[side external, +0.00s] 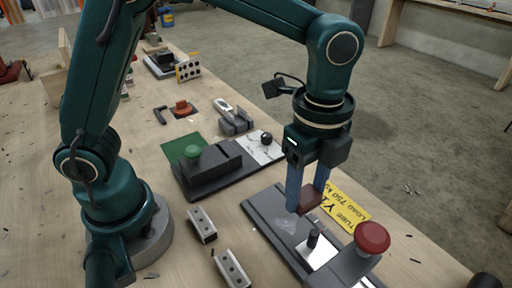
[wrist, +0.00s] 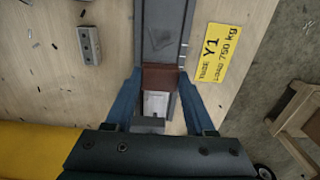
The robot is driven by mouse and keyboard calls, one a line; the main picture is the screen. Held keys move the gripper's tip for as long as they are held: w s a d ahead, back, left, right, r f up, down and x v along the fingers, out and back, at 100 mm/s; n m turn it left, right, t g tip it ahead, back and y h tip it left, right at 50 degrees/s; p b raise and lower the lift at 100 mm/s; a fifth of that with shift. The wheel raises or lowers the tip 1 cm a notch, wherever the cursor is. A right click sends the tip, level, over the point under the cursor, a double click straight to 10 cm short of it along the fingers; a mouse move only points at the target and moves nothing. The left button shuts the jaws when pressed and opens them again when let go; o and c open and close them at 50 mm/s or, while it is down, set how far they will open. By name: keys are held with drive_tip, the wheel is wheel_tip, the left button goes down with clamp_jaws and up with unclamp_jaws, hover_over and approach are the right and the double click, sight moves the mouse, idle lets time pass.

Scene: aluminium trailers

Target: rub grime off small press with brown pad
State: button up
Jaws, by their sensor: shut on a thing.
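My gripper (side external: 307,200) is shut on the brown pad (side external: 312,199), which sits between its blue fingers; in the wrist view the pad (wrist: 159,77) lies across the press's grey base. The red-knobbed press (side external: 268,212) has a long dark grey base, a pale plate, a short black post and a red knob (side external: 373,237). A pale smudge of grime (side external: 286,225) shows on its base, left of the pad. I cannot tell whether the pad touches the base. The fingers hide part of the base in the side view.
A green-knobbed press (side external: 215,172) stands behind. Two drilled metal blocks (side external: 202,225) (side external: 233,268) lie left of the base. A yellow label plate (side external: 344,209) lies right of it, near the bench edge. Clamps and a red-orange-handled tool (side external: 182,107) lie farther back.

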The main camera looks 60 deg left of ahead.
hover_over(297, 232)
drive_tip(key=shift+f, duration=3.3)
drive_tip(key=shift+w+a+f, duration=0.1)
drive_tip(key=shift+a+f, duration=0.4)
drive_tip(key=shift+f, duration=0.35)
clamp_jaws()
drive_tip(key=shift+a+f, duration=0.1)
drive_tip(key=shift+a, duration=1.4)
drive_tip(key=d, duration=0.4)
wheel_tip(297, 232, up, 2)
drive_tip(key=shift+d+r, duration=0.1)
drive_tip(key=shift+r, duration=3.05)
